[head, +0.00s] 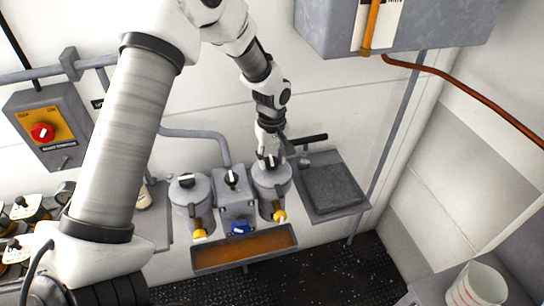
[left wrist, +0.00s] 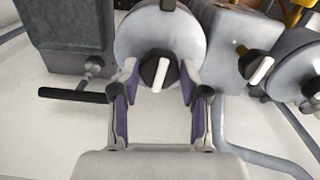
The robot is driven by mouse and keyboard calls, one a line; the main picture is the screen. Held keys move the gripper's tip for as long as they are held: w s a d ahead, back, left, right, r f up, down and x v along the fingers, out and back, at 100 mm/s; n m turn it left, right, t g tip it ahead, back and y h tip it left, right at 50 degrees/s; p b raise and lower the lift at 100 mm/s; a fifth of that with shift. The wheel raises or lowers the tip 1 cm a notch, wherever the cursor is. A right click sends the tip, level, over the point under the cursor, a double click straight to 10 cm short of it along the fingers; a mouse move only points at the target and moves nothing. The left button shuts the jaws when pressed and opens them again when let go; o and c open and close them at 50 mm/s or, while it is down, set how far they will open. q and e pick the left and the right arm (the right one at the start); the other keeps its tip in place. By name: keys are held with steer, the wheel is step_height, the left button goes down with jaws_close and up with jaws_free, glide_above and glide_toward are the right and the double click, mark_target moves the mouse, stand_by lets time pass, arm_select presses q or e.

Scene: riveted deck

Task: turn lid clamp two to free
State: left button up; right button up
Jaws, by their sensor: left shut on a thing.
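Lid clamp two is the black knob with a white pointer bar on the round grey lid of the right-hand canister (head: 271,184). In the left wrist view the knob (left wrist: 160,72) sits between my fingertips, its pointer nearly upright in the picture, slightly tilted. My left gripper (head: 269,152) comes down onto this lid from above and is shut on the knob, a fingertip at each side. In the head view the fingers partly hide the knob. My right gripper is in neither view.
A similar left canister (head: 188,195) and a middle grey box with a knob (head: 232,205) stand close beside. A black-handled lever (head: 312,140) and a grey box (head: 333,188) are just right. An orange tray (head: 245,250) is below. A red-knob panel (head: 45,130) hangs at left.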

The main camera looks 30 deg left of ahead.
mark_target(271, 159)
arm_select(q)
steer(key=shift+n, duration=0.5)
steer(key=o, duration=1.1)
steer(key=shift+c, duration=0.2)
steer(key=shift+o, duration=0.4)
steer(key=shift+w+a+f, duration=0.15)
steer(key=shift+a+f, duration=0.05)
steer(key=shift+a, duration=0.05)
steer(key=shift+r, duration=0.1)
steer(key=shift+d+r, duration=0.1)
steer(key=shift+r, duration=0.3)
step_height(271, 159, up, 11)
